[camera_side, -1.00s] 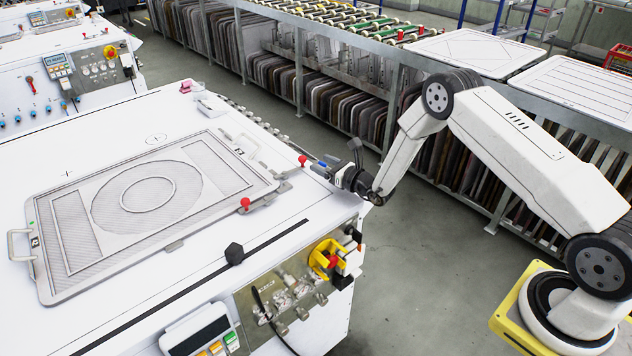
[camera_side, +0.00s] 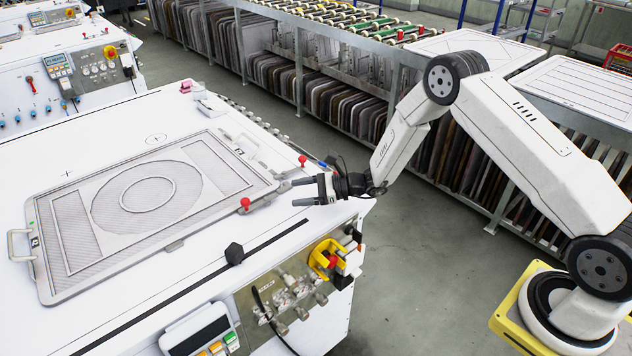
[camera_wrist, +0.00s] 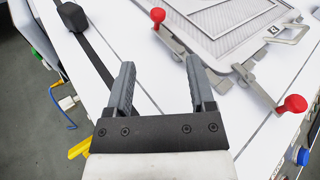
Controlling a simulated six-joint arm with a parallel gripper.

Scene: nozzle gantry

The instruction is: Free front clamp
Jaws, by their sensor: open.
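Two toggle clamps with red knobs hold the right end of a grey screen frame (camera_side: 75,272) on the white table. The front clamp (camera_side: 245,203), nearer the black rail, shows at the top middle of the wrist view (camera_wrist: 157,15). The other clamp (camera_side: 302,161) shows at the right of the wrist view (camera_wrist: 293,103). My gripper (camera_side: 294,192) is open and empty above the table's right edge, its fingers pointing left. In the wrist view, my gripper (camera_wrist: 161,65) has its fingers short of the front clamp's knob and apart from it.
A black rail with a hexagonal knob (camera_side: 234,253) runs along the near side of the table; it also shows in the wrist view (camera_wrist: 72,16). A yellow-and-red switch (camera_side: 328,259) is on the front panel. A rack of frames (camera_side: 320,85) stands behind.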

